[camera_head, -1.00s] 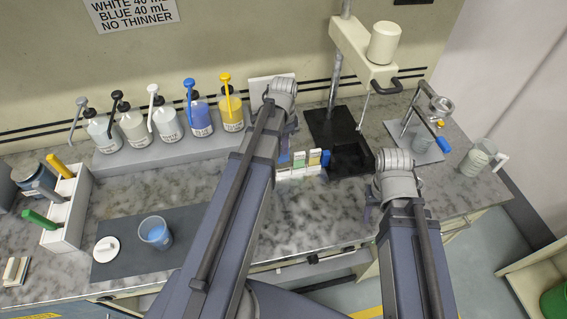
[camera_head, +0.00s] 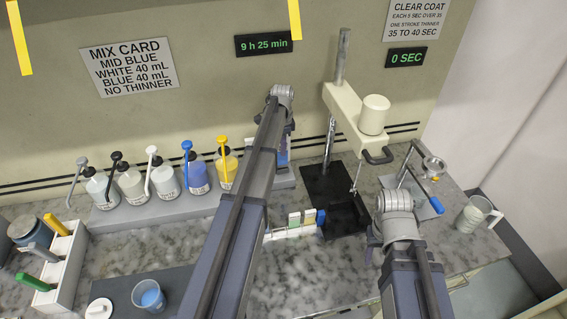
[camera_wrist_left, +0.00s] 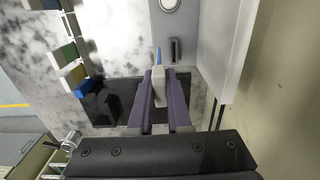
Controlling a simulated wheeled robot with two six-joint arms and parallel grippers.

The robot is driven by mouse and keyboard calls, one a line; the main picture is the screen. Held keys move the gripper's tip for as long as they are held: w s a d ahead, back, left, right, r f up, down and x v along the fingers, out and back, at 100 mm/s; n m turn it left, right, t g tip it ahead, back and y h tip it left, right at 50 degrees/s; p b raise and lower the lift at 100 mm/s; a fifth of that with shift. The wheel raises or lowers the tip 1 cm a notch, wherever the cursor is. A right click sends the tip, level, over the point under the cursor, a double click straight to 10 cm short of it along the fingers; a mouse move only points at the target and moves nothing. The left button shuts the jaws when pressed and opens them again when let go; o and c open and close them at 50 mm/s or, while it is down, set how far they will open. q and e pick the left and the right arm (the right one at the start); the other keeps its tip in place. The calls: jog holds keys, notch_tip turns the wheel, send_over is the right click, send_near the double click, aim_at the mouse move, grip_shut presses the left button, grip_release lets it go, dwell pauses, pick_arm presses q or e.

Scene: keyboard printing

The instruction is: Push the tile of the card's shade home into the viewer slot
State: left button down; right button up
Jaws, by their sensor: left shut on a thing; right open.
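My left gripper (camera_head: 289,126) is mostly hidden behind its own arm in the head view. In the left wrist view its two purple fingers (camera_wrist_left: 159,98) are shut on a slim grey piece with a blue tip (camera_wrist_left: 158,58), seemingly the tile. The blue tip points at a pale grey panel (camera_wrist_left: 183,22), which has a dark slot (camera_wrist_left: 175,50) and a round window (camera_wrist_left: 170,4). The tip appears just left of the slot; I cannot tell whether it touches the panel. My right gripper (camera_head: 372,244) is open and apart, low at the right.
A rack of coloured tiles (camera_head: 293,232) stands beside a black-based stand (camera_head: 325,182). Pump bottles (camera_head: 197,178) line the back left. A mix card (camera_head: 128,67) on the wall reads mid blue. A cup of blue paint (camera_head: 150,297) stands at the front left.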

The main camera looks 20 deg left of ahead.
aim_at(281, 160)
pick_arm(q)
jog(key=w, duration=0.1)
jog(key=w+a, duration=0.1)
jog(key=shift+w+a+r, duration=0.15)
jog(key=shift+w+r, duration=0.2)
jog(key=shift+r, duration=0.05)
pick_arm(e)
jog(key=shift+w+r, duration=0.35)
pick_arm(q)
jog(key=shift+f, duration=0.1)
pick_arm(e)
jog(key=shift+f, duration=0.1)
pick_arm(q)
jog(key=shift+f+b, duration=2.35)
jog(key=shift+f, duration=0.1)
pick_arm(e)
jog(key=shift+f, duration=2.4)
pick_arm(q)
jog(key=shift+f+b, duration=0.5)
jog(key=shift+b, duration=0.05)
pick_arm(e)
jog(key=shift+f, duration=0.55)
pick_arm(q)
jog(key=shift+f+b, duration=0.95)
jog(key=shift+f, duration=0.05)
pick_arm(e)
jog(key=shift+f, duration=0.95)
